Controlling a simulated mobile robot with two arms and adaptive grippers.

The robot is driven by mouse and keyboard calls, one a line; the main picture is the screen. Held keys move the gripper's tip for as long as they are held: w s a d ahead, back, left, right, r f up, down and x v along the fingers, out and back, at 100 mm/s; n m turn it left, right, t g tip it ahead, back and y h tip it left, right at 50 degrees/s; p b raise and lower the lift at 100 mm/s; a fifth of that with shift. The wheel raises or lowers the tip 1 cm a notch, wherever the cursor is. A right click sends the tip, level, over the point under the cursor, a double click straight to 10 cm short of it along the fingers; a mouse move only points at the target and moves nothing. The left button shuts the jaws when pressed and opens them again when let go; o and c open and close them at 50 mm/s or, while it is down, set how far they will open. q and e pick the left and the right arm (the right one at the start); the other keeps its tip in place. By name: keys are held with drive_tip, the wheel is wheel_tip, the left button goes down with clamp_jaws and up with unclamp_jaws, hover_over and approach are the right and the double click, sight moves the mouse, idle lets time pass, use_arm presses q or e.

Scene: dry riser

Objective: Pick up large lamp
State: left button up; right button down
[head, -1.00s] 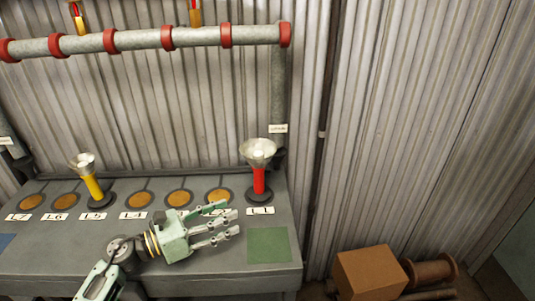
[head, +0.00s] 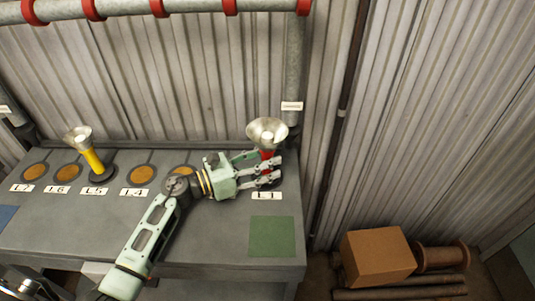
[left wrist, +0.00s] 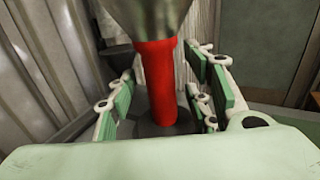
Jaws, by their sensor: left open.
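The large lamp (head: 267,132) has a wide silver funnel head on a red handle and stands upright at the spot labelled L1, at the right end of the bench. My left gripper (head: 265,170) is open, with its fingers on either side of the red handle. In the left wrist view, the red handle (left wrist: 160,80) stands between the green-padded fingers, with gaps on both sides. Its dark base shows below. A smaller lamp (head: 92,158) with a yellow handle stands at L5.
The grey bench (head: 200,235) has several orange discs and white labels along its back. A green square (head: 272,237) lies at its front right. A corrugated wall and pipe stand behind. A cardboard box (head: 377,257) and spool (head: 440,257) are on the floor to the right.

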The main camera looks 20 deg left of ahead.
use_arm(q)
drive_tip(key=shift+w+d, duration=0.35)
drive_tip(key=shift+d, duration=0.05)
clamp_jaws()
idle(0.6)
drive_tip(key=shift+a+r, duration=0.1)
